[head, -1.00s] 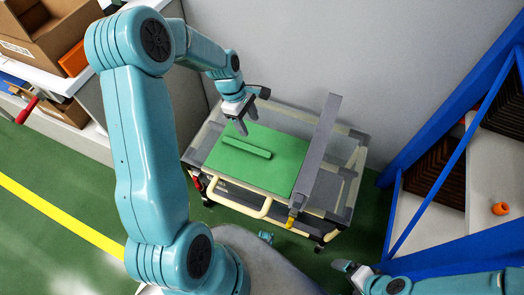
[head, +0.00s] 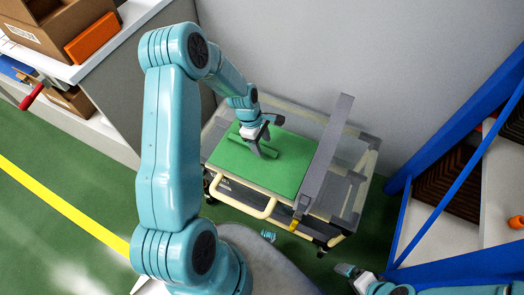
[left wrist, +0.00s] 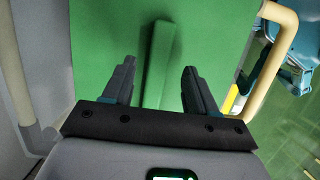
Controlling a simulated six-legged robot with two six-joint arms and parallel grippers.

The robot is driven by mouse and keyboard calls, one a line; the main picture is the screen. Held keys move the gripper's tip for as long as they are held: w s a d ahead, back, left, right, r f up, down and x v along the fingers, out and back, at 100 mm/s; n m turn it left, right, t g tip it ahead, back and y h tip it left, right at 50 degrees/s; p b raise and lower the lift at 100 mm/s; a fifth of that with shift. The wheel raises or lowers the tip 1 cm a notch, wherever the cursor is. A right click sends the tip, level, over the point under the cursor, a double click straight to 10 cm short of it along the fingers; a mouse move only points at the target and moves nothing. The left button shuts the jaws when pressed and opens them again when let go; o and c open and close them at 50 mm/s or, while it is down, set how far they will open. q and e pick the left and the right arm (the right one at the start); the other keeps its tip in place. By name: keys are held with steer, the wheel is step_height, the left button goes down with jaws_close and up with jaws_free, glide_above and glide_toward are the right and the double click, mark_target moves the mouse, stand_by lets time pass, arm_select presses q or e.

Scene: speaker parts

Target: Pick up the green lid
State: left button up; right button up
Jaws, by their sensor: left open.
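The green lid (head: 289,168) is a flat panel with a raised green bar across it, lying on top of a cart (head: 240,200). It also fills much of the left wrist view (left wrist: 105,35), where the bar runs away between my fingers. My left gripper (head: 264,152) is open and empty, pointing down over the bar. In the left wrist view the left gripper (left wrist: 160,75) has one finger on each side of the bar, with gaps to both. The gripper partly covers the bar in the head view. My right gripper (head: 346,270) shows small at the bottom right; its jaw state is unclear.
A grey beam (head: 326,145) stands along the cart's right side, beside the lid. The cart has a cream handle (head: 245,205) at the front. A blue rack (head: 455,140) is at the right, and shelves with cardboard boxes (head: 65,30) are at the upper left.

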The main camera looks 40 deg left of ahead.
mark_target(264, 151)
arm_select(q)
steer(key=shift+x, duration=1.25)
steer(key=shift+w+r, duration=0.1)
jaws_close()
